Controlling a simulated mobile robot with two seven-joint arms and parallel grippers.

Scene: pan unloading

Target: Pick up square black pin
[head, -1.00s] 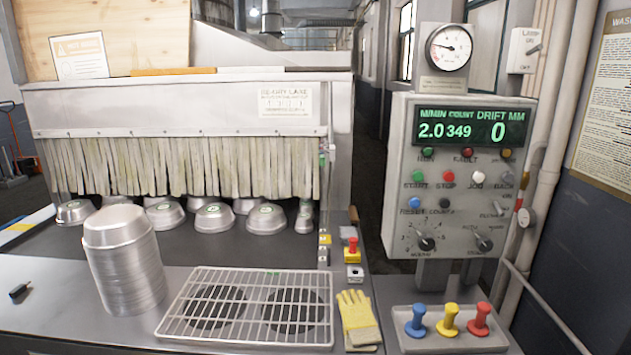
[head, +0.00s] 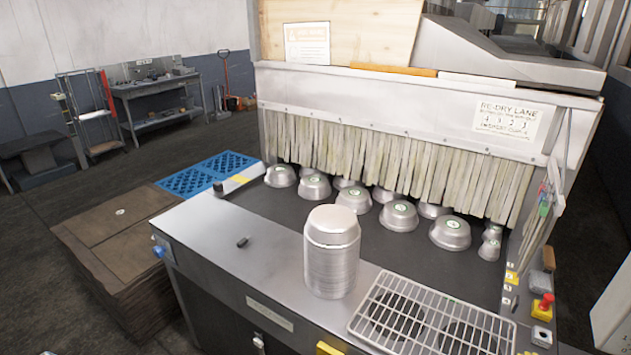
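A small black pin (head: 242,242) lies on the steel table top (head: 215,235), left of the tall stack of metal pans (head: 332,255). It is apart from the stack, with bare steel around it. It is too small to make out its exact shape. Neither of my grippers shows in the head view.
A wire rack (head: 440,315) lies right of the pan stack. Several upturned pans (head: 398,216) sit on the dark belt before a strip curtain (head: 400,170). A black knob (head: 218,190) stands at the table's far left corner. Brown stacked sheets (head: 110,230) stand left of the table.

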